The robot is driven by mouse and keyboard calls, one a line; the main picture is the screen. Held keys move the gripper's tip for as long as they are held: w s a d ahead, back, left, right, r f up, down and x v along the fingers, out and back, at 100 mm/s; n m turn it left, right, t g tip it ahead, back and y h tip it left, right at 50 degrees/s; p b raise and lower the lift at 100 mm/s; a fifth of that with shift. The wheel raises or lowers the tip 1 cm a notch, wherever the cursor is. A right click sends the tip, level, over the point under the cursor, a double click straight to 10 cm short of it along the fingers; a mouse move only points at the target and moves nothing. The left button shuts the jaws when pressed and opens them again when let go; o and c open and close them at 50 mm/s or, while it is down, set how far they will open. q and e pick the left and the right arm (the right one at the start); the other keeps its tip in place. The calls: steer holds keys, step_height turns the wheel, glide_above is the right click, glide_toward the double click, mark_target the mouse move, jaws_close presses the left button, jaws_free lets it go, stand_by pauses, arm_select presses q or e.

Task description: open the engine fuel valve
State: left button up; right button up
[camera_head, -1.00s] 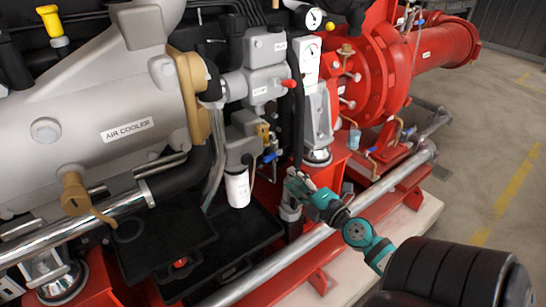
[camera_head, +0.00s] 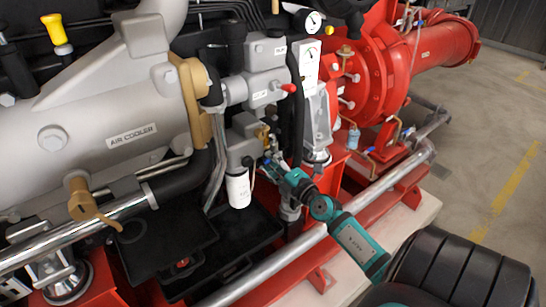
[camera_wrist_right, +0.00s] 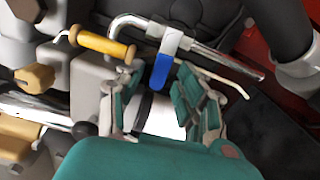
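The fuel valve shows in the right wrist view as a blue lever (camera_wrist_right: 162,68) on a chrome pipe fitting (camera_wrist_right: 172,43). In that view the two fingers of my right gripper (camera_wrist_right: 158,84) stand apart, one on each side of the lever's lower end. I cannot tell whether either finger touches it. In the head view my right gripper (camera_head: 275,166) is just right of the white filter cylinder (camera_head: 238,189), and it largely hides the blue lever there. My left gripper is not in view.
A yellow handle (camera_wrist_right: 103,44) lies left of the valve in the wrist view. In the head view a grey pump body (camera_head: 268,73) with a red knob stands above, a black tray (camera_head: 218,276) lies below, and a long steel pipe (camera_head: 285,252) runs in front.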

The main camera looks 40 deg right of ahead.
jaws_close()
